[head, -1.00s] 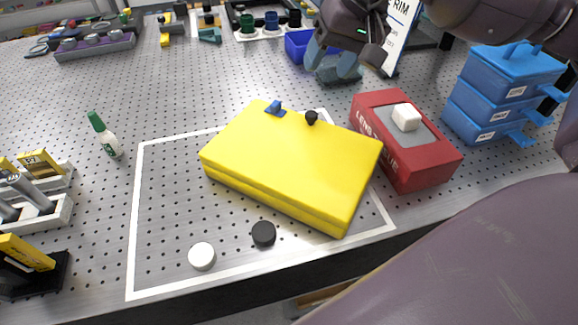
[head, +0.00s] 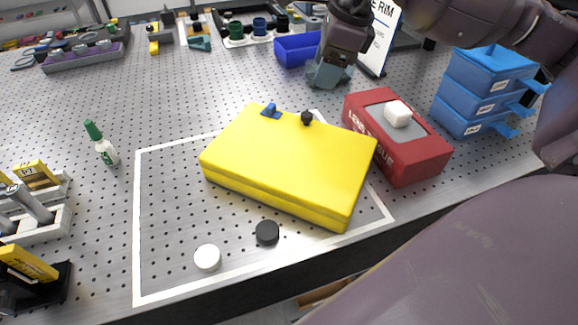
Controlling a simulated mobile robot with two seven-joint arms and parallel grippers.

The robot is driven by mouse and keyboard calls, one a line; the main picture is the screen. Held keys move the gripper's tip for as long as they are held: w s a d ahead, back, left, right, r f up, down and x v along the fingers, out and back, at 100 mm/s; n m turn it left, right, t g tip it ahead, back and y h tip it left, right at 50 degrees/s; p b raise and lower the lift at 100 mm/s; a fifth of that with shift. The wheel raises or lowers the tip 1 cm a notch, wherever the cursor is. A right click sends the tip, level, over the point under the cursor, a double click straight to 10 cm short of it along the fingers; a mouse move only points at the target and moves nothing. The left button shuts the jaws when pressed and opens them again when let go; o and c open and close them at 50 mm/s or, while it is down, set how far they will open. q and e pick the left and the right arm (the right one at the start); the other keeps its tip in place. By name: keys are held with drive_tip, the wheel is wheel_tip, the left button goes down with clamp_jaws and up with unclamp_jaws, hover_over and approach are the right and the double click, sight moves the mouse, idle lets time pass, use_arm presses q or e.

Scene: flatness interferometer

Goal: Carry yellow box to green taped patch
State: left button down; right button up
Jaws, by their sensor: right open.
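The yellow box (head: 290,160) lies flat on the perforated table, turned at an angle, mostly inside a white taped outline (head: 136,225). A small blue part (head: 270,111) and a black knob (head: 307,118) show at its far edge. My right gripper (head: 328,78) reaches in from the upper right. It is open, beyond the box's far edge and apart from it, with its fingers pointing down. My left gripper is out of view. I see no green taped patch.
A red lens tissue box (head: 420,165) stands close to the right of the yellow box. Blue stacked drawers (head: 487,90) are farther right, and a blue bin (head: 292,50) is behind. A white puck (head: 207,258) and a black puck (head: 267,233) lie in front. A small bottle (head: 105,150) stands left.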

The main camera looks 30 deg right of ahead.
sight(307, 114)
drive_tip(key=f+m, duration=0.1)
drive_tip(key=f, duration=0.2)
drive_tip(key=w+a+f+m+b, duration=0.1)
drive_tip(key=f+m, duration=0.1)
drive_tip(key=f, duration=0.2)
drive_tip(key=w+f+m, duration=0.1)
drive_tip(key=f, duration=0.2)
drive_tip(key=shift+w+a+f, duration=0.2)
drive_tip(key=shift+f, duration=0.1)
drive_tip(key=shift+c, duration=0.4)
clamp_jaws()
drive_tip(key=shift+r, duration=0.15)
idle(1.0)
